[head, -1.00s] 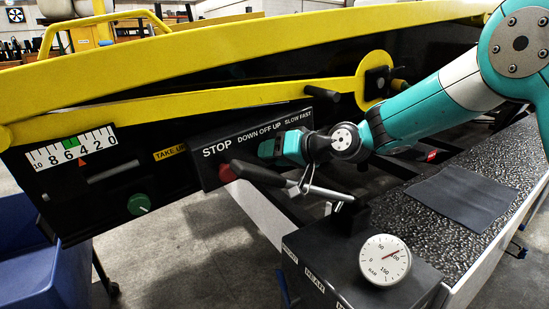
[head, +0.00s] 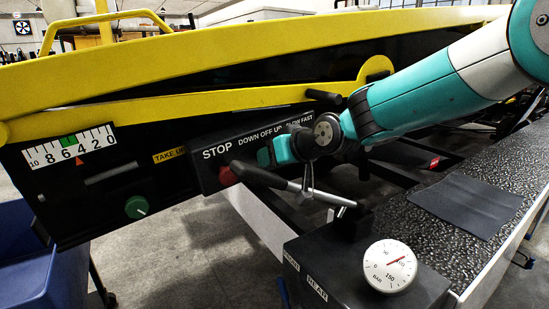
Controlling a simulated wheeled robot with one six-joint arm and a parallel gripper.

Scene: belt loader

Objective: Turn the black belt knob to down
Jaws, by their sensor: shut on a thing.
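The black control panel (head: 208,172) carries the labels STOP, DOWN OFF UP and SLOW FAST. My gripper (head: 266,157) is up against the panel, just under the DOWN OFF UP label, and is shut on the black belt knob. The knob is hidden behind the fingers and wrist, so its pointing direction cannot be told. The red STOP button (head: 227,176) is just left of my gripper.
A black-handled lever (head: 268,180) crosses close below my gripper. A yellow rail (head: 200,103) runs above the panel. A green knob (head: 137,207) is lower left.

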